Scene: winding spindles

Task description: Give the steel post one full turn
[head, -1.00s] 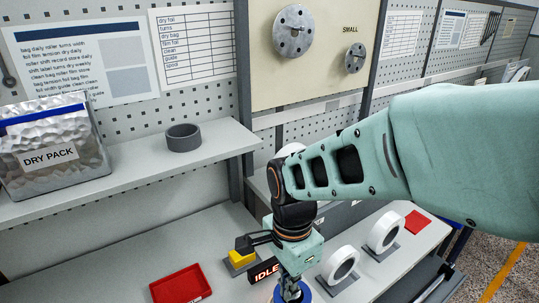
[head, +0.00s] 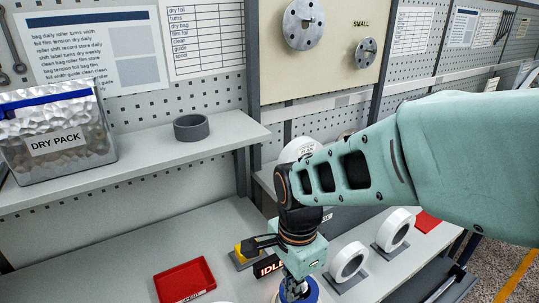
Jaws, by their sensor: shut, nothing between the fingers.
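My gripper (head: 295,289) is at the bottom edge of the head view, pointing down, shut and empty. It is over a blue-rimmed round part (head: 312,293), which the frame edge partly cuts off. I cannot make out the steel post; the gripper and the frame edge may hide it. I cannot tell whether the fingers touch anything.
A red tray (head: 185,281) and a yellow block (head: 241,251) lie left of my gripper. A shelf (head: 130,165) above holds the DRY PACK box (head: 58,142) and a grey ring (head: 191,127).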

